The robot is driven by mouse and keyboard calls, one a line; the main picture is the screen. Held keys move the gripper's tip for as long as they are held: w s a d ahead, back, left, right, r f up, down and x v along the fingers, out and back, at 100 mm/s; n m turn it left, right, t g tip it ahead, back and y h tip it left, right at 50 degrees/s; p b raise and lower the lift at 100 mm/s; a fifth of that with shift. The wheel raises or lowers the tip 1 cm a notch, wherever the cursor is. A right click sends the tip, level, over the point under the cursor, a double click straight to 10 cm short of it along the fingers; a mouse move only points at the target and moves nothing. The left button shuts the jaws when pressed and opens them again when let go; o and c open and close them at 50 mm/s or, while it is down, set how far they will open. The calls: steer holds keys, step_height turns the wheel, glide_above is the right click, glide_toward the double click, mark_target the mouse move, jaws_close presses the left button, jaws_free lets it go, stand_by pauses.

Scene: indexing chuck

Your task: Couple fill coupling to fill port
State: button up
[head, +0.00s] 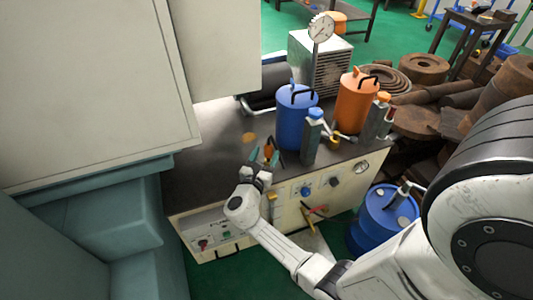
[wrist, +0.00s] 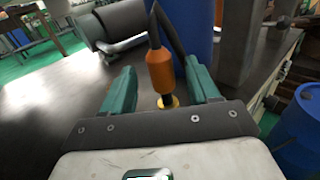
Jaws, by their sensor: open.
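The fill coupling (wrist: 160,72) is an orange sleeve with a black hose rising from its top and a dark lower end. A brass-yellow ring (wrist: 174,102), probably the fill port, shows at its foot; I cannot tell whether the coupling is seated in it. My gripper (wrist: 158,90) is open, its green fingers on either side of the coupling with gaps. In the head view my gripper (head: 264,156) is above the front edge of the dark bench top, with the orange coupling (head: 268,147) small and partly hidden between the fingers.
A blue canister (head: 296,118) and a grey bottle with a blue cap (head: 312,138) stand just right of my gripper. An orange canister (head: 355,100) is further right. The dark bench top (head: 205,160) is clear to the left. A blue drum (head: 382,220) stands below.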

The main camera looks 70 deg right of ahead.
steer(key=a, duration=0.9)
steer(key=shift+s+a+p, duration=0.15)
steer(key=shift+a+p, duration=0.25)
steer(key=shift+p, duration=0.05)
steer(key=s+a+f+m+g+y, duration=0.25)
steer(key=s+a+m+y, duration=0.35)
steer(key=s+m+y, duration=0.6)
steer(key=a+r+m+t+y, duration=0.25)
steer(key=a+m+y, duration=0.4)
steer(key=a, duration=0.65)
step_height(320, 180, up, 12)
steer(key=p, duration=1.3)
steer(key=shift+w+r+t+h, duration=0.15)
steer(key=shift+w+t+h, duration=0.1)
steer(key=shift+t+h, duration=0.1)
